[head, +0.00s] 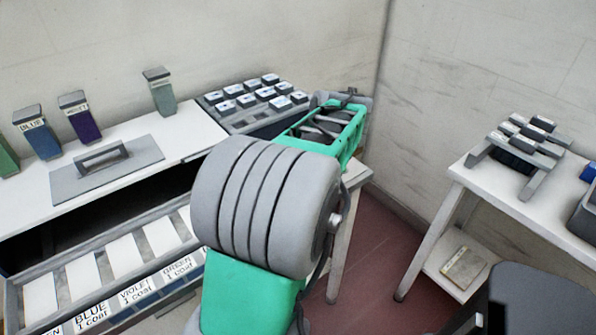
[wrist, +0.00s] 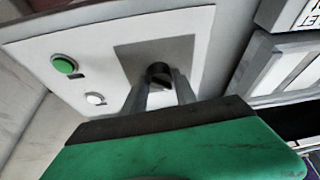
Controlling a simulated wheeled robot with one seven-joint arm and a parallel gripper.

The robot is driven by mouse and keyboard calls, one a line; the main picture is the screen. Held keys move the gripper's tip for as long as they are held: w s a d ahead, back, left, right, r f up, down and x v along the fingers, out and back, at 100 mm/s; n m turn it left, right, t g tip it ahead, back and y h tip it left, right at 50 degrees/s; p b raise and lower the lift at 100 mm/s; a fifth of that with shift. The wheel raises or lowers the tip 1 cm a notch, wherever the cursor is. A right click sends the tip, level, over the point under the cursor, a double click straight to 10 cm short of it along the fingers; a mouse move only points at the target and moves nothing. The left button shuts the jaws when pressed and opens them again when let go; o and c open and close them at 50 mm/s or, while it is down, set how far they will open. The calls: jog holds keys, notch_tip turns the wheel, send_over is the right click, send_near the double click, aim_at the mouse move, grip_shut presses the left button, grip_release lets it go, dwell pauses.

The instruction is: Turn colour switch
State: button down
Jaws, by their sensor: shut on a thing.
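In the wrist view, a dark round switch knob (wrist: 160,72) sits on a grey plate (wrist: 200,50) on a white control panel (wrist: 100,35). My gripper (wrist: 160,85) has its two grey fingers on either side of the knob and is shut on it. The fingers hide part of the knob, and I cannot read any setting around it. In the head view, my green arm reaches away to the panel's area, and my gripper (head: 340,98) is mostly hidden at its far end.
The panel also carries a green button (wrist: 64,64) and a white button (wrist: 95,99). A block of labelled keys (head: 255,95) stands left of my arm. Coloured containers, including a blue one (head: 40,138), stand on the white bench (head: 190,130). An open drawer (head: 110,270) holds labelled cards. A side table (head: 455,180) stands right.

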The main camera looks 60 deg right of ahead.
dwell(0.3)
jog(key=c, duration=1)
grip_release()
jog(key=p+v, duration=0.1)
jog(key=v, duration=0.6)
jog(key=shift+s+r, duration=0.2)
jog(key=shift+r, duration=0.15)
